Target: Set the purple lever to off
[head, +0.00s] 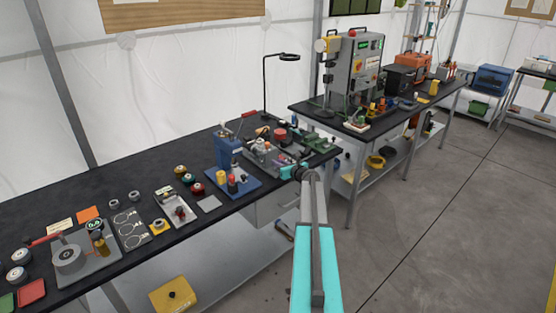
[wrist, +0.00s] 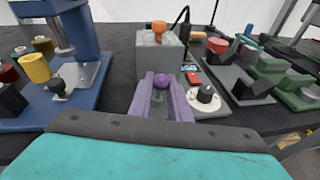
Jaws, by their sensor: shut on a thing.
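The purple lever's round knob (wrist: 161,83) shows in the wrist view, in front of a grey box (wrist: 158,52). My gripper (wrist: 161,88) is shut on the knob, with one purplish finger on each side of it. The lever's stem and base are mostly hidden by the fingers, and I cannot read any on or off marking. In the head view, my gripper (head: 279,171) is at the front of the dark workbench, by the grey panel (head: 262,157); the lever is too small to make out there.
A white dial with a black knob (wrist: 205,97) sits close to the right of my fingers. An orange knob (wrist: 160,29) tops the grey box. A blue press (head: 230,168) stands to the left, and green clamps (head: 318,143) to the right. The floor in front is open.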

